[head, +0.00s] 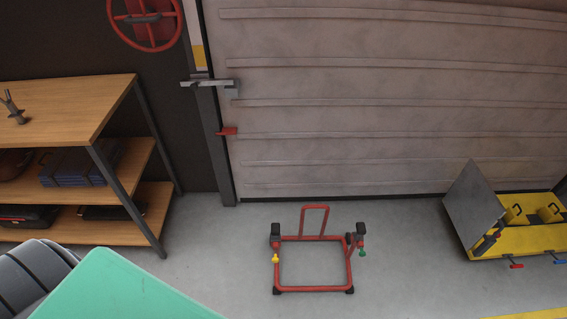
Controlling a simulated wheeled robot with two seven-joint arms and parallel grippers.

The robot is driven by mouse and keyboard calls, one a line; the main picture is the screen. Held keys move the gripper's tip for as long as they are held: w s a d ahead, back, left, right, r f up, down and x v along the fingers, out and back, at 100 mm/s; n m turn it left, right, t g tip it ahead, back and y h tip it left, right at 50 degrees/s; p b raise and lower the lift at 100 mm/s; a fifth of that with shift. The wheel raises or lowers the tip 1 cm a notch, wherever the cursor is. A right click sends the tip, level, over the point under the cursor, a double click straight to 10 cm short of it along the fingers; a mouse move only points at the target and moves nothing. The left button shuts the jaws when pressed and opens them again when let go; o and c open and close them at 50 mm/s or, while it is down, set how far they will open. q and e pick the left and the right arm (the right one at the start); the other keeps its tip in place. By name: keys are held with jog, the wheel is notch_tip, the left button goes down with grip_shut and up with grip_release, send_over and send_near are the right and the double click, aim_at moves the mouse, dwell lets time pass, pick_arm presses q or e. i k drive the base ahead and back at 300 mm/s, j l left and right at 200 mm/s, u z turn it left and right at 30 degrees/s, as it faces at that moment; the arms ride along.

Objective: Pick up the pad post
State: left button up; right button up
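A red tubular stand (313,240) sits on the floor in front of the shutter door. Short uprights with black pad-like tops rise at its left (276,229) and right (360,228) sides. A yellow knob and a green knob show low on its two sides. A small grey metal piece (14,108) stands on the shelf's top board. I cannot tell for sure which of these is the pad post. Neither of my grippers is in view.
A wooden shelf (75,100) with a dark frame stands at the left. A yellow unit with a tilted grey plate (475,205) sits at the right. A green surface (120,290) and a dark ribbed object (35,280) fill the lower left. Floor around the stand is clear.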

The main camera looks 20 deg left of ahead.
aim_at(275, 234)
jog(key=i+u, duration=0.1)
jog(key=u, duration=0.8)
